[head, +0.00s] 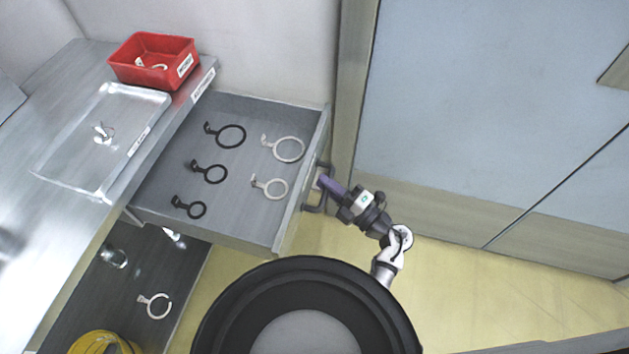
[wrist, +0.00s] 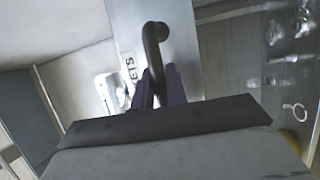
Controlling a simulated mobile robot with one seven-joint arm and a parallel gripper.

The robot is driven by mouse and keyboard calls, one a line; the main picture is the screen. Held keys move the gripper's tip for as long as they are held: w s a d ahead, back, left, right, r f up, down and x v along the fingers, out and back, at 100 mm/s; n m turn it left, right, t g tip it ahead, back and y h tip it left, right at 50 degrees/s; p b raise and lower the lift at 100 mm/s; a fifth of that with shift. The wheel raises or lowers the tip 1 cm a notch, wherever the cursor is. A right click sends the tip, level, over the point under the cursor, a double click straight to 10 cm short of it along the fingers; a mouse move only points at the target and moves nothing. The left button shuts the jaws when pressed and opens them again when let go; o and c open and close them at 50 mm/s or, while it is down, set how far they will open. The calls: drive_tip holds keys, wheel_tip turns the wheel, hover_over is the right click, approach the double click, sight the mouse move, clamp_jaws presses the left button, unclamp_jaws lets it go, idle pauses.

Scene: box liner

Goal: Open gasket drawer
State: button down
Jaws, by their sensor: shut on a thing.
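The gasket drawer (head: 240,225) is pulled out from under the steel counter in the head view. Inside lie several ring gaskets: dark ones (head: 231,136) on the left and pale ones (head: 289,150) on the right. Its dark handle (head: 320,188) is on the right-hand front face. My gripper (head: 324,184) is at this handle, its purple fingers shut on it. In the wrist view the dark curved handle (wrist: 156,50) runs down between the purple fingers (wrist: 158,85). Part of a label ending in "ETS" (wrist: 128,82) shows on the drawer front.
A red bin (head: 155,62) and a clear tray (head: 105,140) sit on the counter (head: 60,75). Below is a dark shelf (head: 150,270) with a pale ring and a yellow round item (head: 103,342). Cabinet doors (head: 480,100) stand on the right. Yellow floor (head: 480,285) is free.

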drive_tip(key=shift+d, duration=0.25)
drive_tip(key=c, duration=1.4)
unclamp_jaws()
drive_tip(key=shift+s+d, duration=0.1)
drive_tip(key=shift+s, duration=0.05)
